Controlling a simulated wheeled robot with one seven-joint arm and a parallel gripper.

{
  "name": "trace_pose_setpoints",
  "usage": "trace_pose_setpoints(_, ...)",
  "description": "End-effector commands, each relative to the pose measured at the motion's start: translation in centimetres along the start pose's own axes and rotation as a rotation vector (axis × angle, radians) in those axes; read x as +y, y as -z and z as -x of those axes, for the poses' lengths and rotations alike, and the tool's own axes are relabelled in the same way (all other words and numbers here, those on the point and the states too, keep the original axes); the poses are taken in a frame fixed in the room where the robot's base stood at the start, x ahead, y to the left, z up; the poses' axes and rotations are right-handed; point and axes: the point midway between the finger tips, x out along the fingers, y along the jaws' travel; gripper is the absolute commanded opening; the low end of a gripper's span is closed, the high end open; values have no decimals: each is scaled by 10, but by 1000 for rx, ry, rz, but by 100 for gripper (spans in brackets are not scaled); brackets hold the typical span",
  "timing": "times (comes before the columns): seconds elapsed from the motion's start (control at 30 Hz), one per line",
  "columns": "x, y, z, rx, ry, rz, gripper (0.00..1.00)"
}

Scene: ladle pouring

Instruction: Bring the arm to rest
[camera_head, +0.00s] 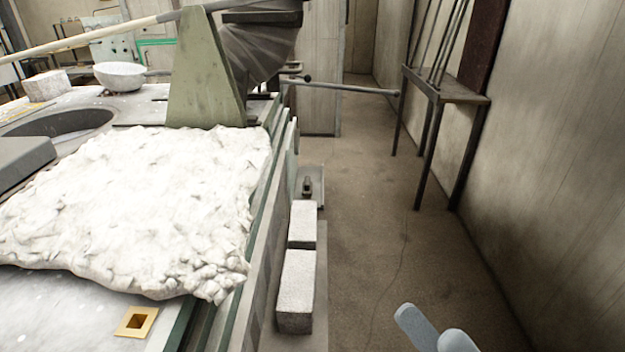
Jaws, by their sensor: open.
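Two pale blue-grey fingers of my gripper (436,332) show at the bottom right edge, apart from each other and with nothing between them. They are over the bare floor, to the right of the bench and touching nothing. The rest of my arm is out of view. A white bowl (120,76), perhaps a ladle, stands on the far part of the bench at the upper left. A long pole (95,36) crosses the upper left by a grey-green wedge-shaped stand (203,85).
The bench (75,322) fills the left side, with a lumpy white mass (140,205) on it. Pale blocks (297,290) stand low along its side. A dark stand with rods (445,90) is against the right wall (560,150). The floor (370,215) between is free.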

Motion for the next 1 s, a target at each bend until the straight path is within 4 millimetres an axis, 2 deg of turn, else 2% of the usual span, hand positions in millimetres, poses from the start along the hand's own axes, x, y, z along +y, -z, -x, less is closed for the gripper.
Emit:
trace_pose_setpoints(0.1,6,-19,27,-239,-2,-308,59)
trace_pose_setpoints(0.2,-1,-30,58,-438,6,-564,59)
trace_pose_setpoints(0.37,-22,-26,116,-742,40,-936,59)
trace_pose_setpoints(0.53,-43,8,181,-1044,102,-1266,59)
trace_pose_setpoints(0.7,-45,60,236,-1298,187,-1495,59)
trace_pose_setpoints(0.8,-37,84,256,-1383,234,-1556,59)
trace_pose_setpoints(1.0,-24,110,275,-1445,310,-1581,59)
